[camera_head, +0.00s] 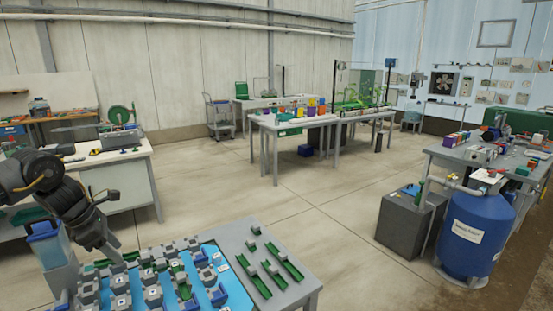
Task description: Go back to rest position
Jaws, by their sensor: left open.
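My left arm comes in from the left edge, dark grey, bent downward. Its left gripper (116,258) is open and hangs low over the left back part of the near table (238,236), close to the grey blocks (150,277) there. I cannot tell whether its fingertips touch anything, and I see nothing held in it. Several grey blocks stand on a blue mat (235,294) on this table. My right gripper is not in view.
Green rails (256,281) lie on the table's right part. A blue-topped container (48,243) stands close beside my left arm. A blue tank (474,235) and grey box (405,222) stand at right. The middle floor is clear.

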